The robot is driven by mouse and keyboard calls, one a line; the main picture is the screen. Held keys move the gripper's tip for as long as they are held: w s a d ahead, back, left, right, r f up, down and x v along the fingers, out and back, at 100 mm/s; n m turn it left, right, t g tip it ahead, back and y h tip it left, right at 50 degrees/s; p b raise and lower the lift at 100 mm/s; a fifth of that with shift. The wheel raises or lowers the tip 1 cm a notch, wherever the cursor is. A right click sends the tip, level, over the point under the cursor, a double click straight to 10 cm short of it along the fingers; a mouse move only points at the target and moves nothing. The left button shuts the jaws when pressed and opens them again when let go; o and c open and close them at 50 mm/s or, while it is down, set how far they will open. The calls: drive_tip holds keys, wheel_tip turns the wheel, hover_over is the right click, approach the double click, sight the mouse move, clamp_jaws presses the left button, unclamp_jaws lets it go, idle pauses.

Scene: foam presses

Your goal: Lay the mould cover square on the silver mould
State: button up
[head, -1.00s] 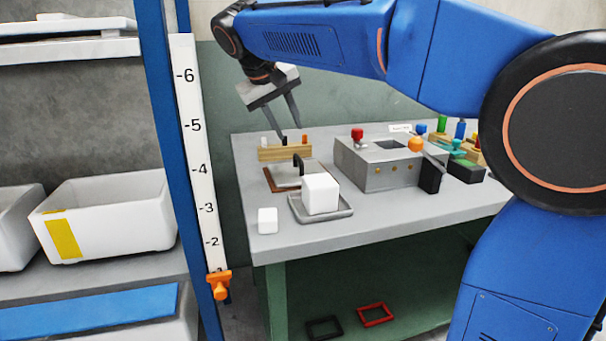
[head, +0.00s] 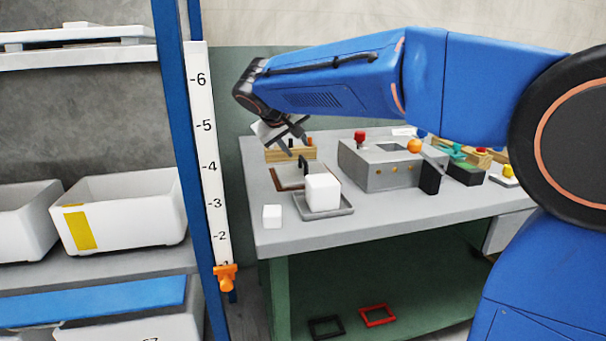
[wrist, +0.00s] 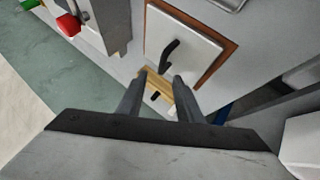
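The mould cover looks to be the pale flat plate (head: 289,178) with an upright black handle (head: 303,164). It lies on a brown base (head: 277,182) on the bench, and the wrist view shows the plate (wrist: 200,47) and its curved handle (wrist: 168,52). The silver mould seems to be the shallow grey tray (head: 341,211) in front of it, with a white block (head: 323,192) in it. A silver rim (wrist: 232,4) shows at the wrist view's top edge. My gripper (head: 297,147) is open and empty above the back of the plate; its fingertips (wrist: 160,78) point towards the handle.
A wooden rack (head: 290,154) with small pegs stands behind the plate. A grey press box (head: 375,170) with a red knob (head: 360,136) stands to the right. A small white cube (head: 272,216) sits near the bench's left edge. A blue shelf post (head: 172,110) stands left.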

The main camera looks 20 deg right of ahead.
sight(302, 159)
drive_tip(key=shift+s+f+x, duration=0.15)
drive_tip(key=shift+x, duration=1.7)
drive_tip(key=shift+s+f+x, duration=0.15)
drive_tip(key=shift+x, duration=1.65)
drive_tip(key=shift+a, duration=0.1)
clamp_jaws()
drive_tip(key=shift+r, duration=0.1)
